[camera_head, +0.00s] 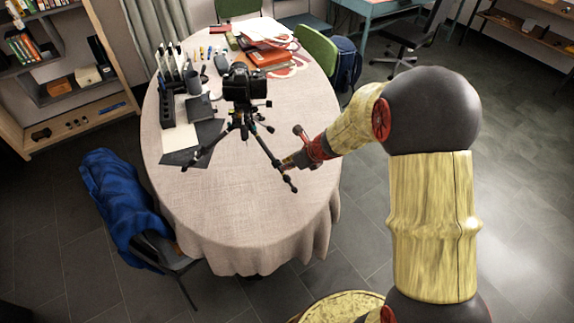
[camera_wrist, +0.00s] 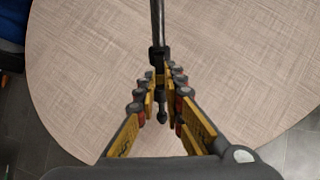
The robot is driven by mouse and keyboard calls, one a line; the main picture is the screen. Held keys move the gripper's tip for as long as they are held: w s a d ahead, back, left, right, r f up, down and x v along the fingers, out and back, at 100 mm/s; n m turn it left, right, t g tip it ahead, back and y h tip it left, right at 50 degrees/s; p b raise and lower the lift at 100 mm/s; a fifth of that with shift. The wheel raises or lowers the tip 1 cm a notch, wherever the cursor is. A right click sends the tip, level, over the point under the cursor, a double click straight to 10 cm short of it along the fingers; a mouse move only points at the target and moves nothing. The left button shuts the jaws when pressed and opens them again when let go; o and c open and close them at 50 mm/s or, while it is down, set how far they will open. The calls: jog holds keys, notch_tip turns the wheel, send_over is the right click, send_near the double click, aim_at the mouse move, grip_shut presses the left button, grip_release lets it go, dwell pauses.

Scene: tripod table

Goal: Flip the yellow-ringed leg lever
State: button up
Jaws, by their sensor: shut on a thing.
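A black camera (camera_head: 245,84) stands on a small black tripod (camera_head: 237,124) on the oval table. Its right front leg (camera_head: 265,147) slants down toward the near right of the tabletop. My gripper (camera_head: 285,167) is at the lower part of this leg, close above the cloth. In the wrist view my gripper (camera_wrist: 160,78) is shut on the leg (camera_wrist: 157,24), with the fingers on both sides near a dark clamp or lever (camera_wrist: 158,54). The leg's foot (camera_wrist: 162,117) shows between the fingers. I cannot make out a yellow ring on the held part; the fingers partly hide it.
The cloth-covered table (camera_head: 240,215) is bare at the front. Red books (camera_head: 272,58) lie behind. A chair with a blue jacket (camera_head: 122,193) stands at left.

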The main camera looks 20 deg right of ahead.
jog(key=shift+w+d+r+p, duration=0.1)
jog(key=shift+r+p, duration=0.45)
grip_shut()
jog(key=shift+a+r, duration=0.2)
jog(key=shift+r+p, duration=0.2)
jog(key=shift+p, duration=0.3)
jog(key=shift+w, duration=0.1)
jog(key=shift+w+r, duration=0.1)
jog(key=shift+r, duration=0.05)
jog(key=shift+w+a+r+p, duration=0.15)
jog(key=shift+r+p, duration=0.1)
jog(key=shift+p, duration=0.25)
jog(key=shift+w+a+r+p, duration=0.15)
jog(key=shift+w+r+p, duration=0.15)
jog(key=shift+w+p, duration=0.15)
jog(key=shift+o, duration=1.2)
grip_release()
jog(key=shift+s, duration=0.1)
